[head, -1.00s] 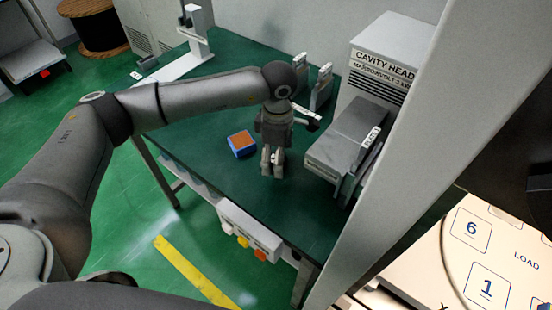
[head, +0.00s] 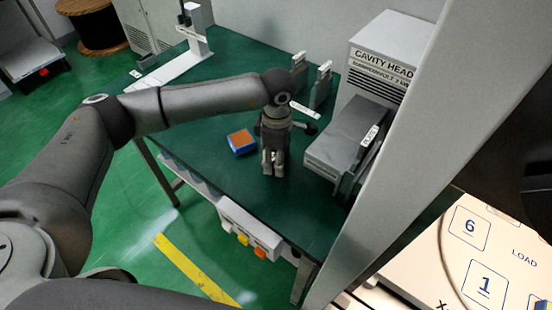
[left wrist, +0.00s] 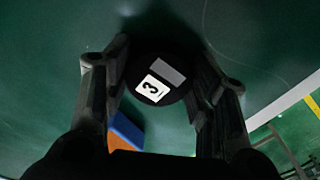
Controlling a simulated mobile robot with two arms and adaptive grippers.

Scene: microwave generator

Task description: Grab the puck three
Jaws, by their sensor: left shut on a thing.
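Puck three, a dark round disc (left wrist: 147,66) with a white label reading "3" and a grey patch, sits between my left gripper's fingers in the left wrist view. My left gripper (left wrist: 163,72) is shut on the puck, one finger on each side of it. In the head view my left gripper (head: 273,170) points straight down at the green tabletop (head: 215,180). There the puck is mostly hidden by the fingers, and I cannot tell whether it touches the table. My right gripper does not show.
A blue block with an orange top (head: 241,143) lies just left of my left gripper; it also shows in the left wrist view (left wrist: 126,130). The grey cavity head machine (head: 350,135) stands close on the right. Grey upright brackets (head: 320,85) stand behind.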

